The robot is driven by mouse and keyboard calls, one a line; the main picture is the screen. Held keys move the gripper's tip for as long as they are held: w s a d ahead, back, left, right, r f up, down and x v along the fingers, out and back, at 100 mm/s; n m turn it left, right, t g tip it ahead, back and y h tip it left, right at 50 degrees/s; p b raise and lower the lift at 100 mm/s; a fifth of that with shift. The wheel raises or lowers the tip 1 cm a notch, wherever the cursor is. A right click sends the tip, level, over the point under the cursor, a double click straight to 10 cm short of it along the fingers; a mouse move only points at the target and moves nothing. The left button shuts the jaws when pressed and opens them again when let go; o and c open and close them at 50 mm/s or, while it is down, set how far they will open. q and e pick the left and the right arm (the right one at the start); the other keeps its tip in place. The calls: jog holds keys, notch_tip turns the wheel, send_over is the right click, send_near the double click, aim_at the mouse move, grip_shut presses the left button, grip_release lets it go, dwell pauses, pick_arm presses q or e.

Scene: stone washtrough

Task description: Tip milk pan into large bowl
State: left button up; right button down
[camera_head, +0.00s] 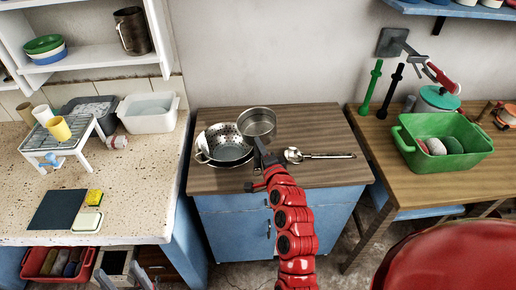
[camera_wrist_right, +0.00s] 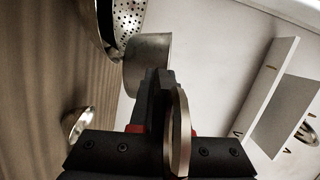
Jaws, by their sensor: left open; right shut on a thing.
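The milk pan (camera_head: 257,121) is a grey metal pan with its mouth facing up, at the back of the wooden cabinet top. My right gripper (camera_head: 265,158) is shut on its handle (camera_wrist_right: 180,130); the pan's side (camera_wrist_right: 148,62) shows beyond the fingers. Left of the pan is a perforated metal colander (camera_head: 229,138), also in the wrist view (camera_wrist_right: 127,20). A shiny metal bowl (camera_head: 203,147) shows around and under it, mostly hidden; I cannot tell whether it is the large bowl. My left gripper (camera_head: 122,276) is open and empty at the bottom left.
A metal ladle (camera_head: 318,155) lies right of the pan. The cabinet top's front (camera_head: 215,182) is clear. A speckled counter (camera_head: 125,190) with a white tub (camera_head: 150,121) stands left. A table with a green crate (camera_head: 441,165) stands right.

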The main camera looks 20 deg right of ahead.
jog(key=b, duration=0.3)
jog(key=shift+w+f, duration=0.1)
jog(key=shift+f, duration=0.15)
jog(key=shift+r, duration=0.1)
jog(key=shift+d+r+m, duration=0.1)
jog(key=shift+r+m, duration=0.05)
jog(key=shift+m, duration=0.15)
jog(key=shift+d+m+p, duration=0.15)
jog(key=shift+m+p, duration=0.15)
jog(key=shift+m, duration=0.4)
